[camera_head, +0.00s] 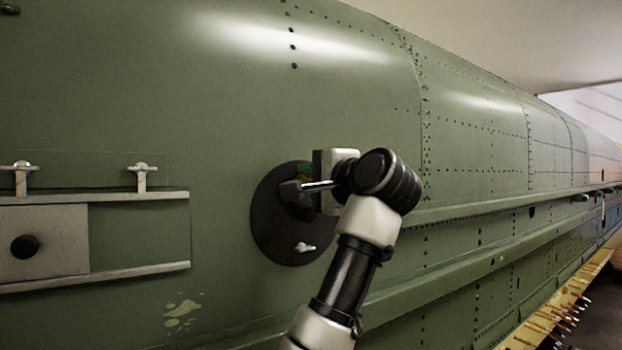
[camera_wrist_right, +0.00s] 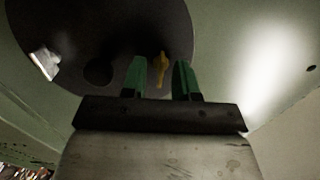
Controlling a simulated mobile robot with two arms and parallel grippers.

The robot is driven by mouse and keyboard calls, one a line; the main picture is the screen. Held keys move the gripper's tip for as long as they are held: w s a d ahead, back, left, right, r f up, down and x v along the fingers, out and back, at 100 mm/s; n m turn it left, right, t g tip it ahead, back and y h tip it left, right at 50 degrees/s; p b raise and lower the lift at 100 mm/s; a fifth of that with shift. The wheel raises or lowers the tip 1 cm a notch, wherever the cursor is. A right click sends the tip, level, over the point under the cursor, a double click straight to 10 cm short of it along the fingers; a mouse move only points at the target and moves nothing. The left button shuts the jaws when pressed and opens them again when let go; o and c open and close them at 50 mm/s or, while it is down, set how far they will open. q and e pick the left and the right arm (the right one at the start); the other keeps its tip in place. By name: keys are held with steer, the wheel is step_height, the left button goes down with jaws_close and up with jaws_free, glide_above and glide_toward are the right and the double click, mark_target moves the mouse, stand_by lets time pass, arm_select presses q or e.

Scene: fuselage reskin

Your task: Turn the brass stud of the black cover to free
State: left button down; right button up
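The round black cover (camera_head: 272,228) lies flat on the green fuselage skin in the head view. In the right wrist view the black cover (camera_wrist_right: 95,25) fills the upper left. The brass stud (camera_wrist_right: 160,68) stands on it near its lower right edge, between the two green fingers of my right gripper (camera_wrist_right: 159,82). The fingers are apart, with a gap on both sides of the stud. In the head view my right gripper (camera_head: 292,190) is in front of the cover's upper part and hides the brass stud. My left gripper is not in view.
A silver wing stud (camera_head: 304,248) sits low on the cover; a pale metal piece (camera_wrist_right: 43,64) shows at its left in the wrist view. Left of the cover are a grey plate (camera_head: 60,240) between rails (camera_head: 140,197) and two silver wing fasteners (camera_head: 140,175). A long ledge (camera_head: 480,207) runs right.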

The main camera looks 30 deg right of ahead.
jaws_close()
steer(key=n+b, duration=0.3)
steer(key=shift+f+n, duration=0.15)
steer(key=shift+n, duration=0.15)
steer(key=n+b, duration=0.2)
steer(key=n, duration=0.2)
steer(key=shift+n, duration=0.3)
steer(key=n+b, duration=0.2)
steer(key=n, duration=0.7)
steer(key=shift+r+n+b, duration=0.2)
steer(key=shift+n+b, duration=0.1)
steer(key=shift+b, duration=0.1)
steer(key=shift+o, duration=0.5)
jaws_free()
